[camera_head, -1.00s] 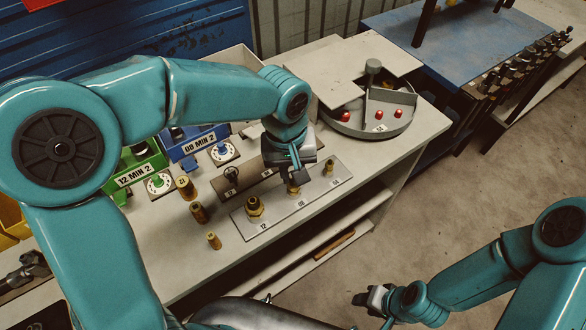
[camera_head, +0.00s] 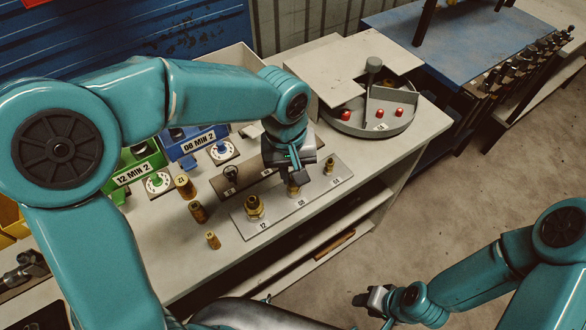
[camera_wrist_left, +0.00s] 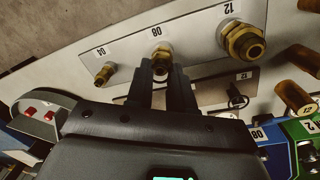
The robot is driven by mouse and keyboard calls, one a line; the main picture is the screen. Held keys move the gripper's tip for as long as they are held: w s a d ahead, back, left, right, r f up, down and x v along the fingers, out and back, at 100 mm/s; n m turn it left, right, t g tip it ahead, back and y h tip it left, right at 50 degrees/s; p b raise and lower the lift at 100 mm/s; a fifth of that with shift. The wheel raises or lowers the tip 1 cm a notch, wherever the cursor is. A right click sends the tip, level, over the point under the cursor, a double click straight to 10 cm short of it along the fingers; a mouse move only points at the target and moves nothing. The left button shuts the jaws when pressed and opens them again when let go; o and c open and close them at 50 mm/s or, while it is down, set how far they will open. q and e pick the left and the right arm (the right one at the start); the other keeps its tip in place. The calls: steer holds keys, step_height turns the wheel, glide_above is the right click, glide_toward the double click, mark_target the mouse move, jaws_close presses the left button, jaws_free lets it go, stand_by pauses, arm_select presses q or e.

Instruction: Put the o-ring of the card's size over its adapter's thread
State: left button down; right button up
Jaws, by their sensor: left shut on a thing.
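My left gripper (camera_head: 293,180) points down at the middle adapter, labelled 08, on the grey plate (camera_head: 329,188). In the left wrist view, its two dark fingers (camera_wrist_left: 164,75) close in on the brass 08 adapter (camera_wrist_left: 161,52). A small dark shape at the fingertips looks like the o-ring; the fingers hide most of it, and I cannot tell whether it is around the thread. The larger 12 adapter (camera_head: 254,208) and smaller 04 adapter (camera_head: 329,166) stand either side. My right gripper (camera_head: 372,299) hangs away from the bench; its opening is unclear.
Loose brass fittings (camera_head: 197,212) stand left of the plate. Behind them are a green bin (camera_head: 134,174) marked 12 MIN 2 and a blue bin (camera_head: 198,143) marked 08 MIN 2, with dials. A round grey tray (camera_head: 404,122) with red pieces stands at the far right.

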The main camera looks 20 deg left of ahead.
arm_select(q)
steer(key=shift+f+b, duration=0.35)
steer(key=shift+f, duration=0.15)
steer(key=c, duration=0.9)
jaws_free()
steer(key=r, duration=0.5)
steer(key=a+r, duration=0.1)
steer(key=r, duration=0.5)
steer(key=r+p, duration=0.1)
steer(key=r, duration=0.4)
steer(key=shift+s+a+r, duration=0.15)
steer(key=shift+s+a, duration=0.05)
steer(key=shift+s, duration=0.1)
